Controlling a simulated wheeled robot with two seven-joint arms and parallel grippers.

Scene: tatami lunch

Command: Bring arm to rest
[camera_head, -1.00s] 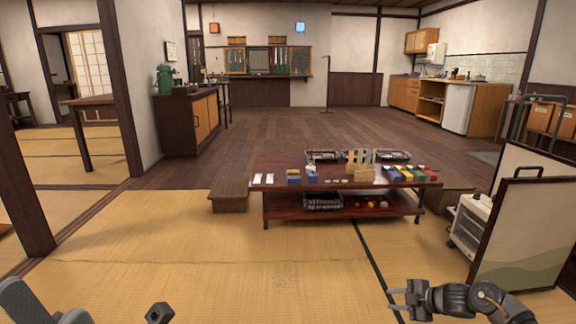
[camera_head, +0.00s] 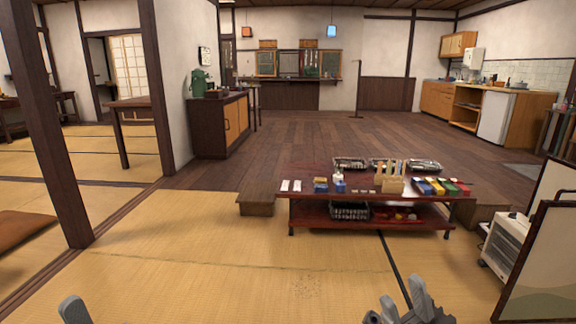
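My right gripper (camera_head: 402,300) is at the bottom edge of the head view, right of centre, above the tatami. Its fingers stand apart with nothing seen between them. Part of my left arm (camera_head: 75,310) shows at the bottom left corner. The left gripper's fingers cannot be made out there. Both are well apart from the low table.
A low red-brown table (camera_head: 300,212) with boxes and trays stands ahead, with a wooden step (camera_head: 256,204) at its left. A white heater (camera_head: 508,244) and a panel (camera_head: 540,265) stand at the right. A dark post (camera_head: 62,150) rises at the left.

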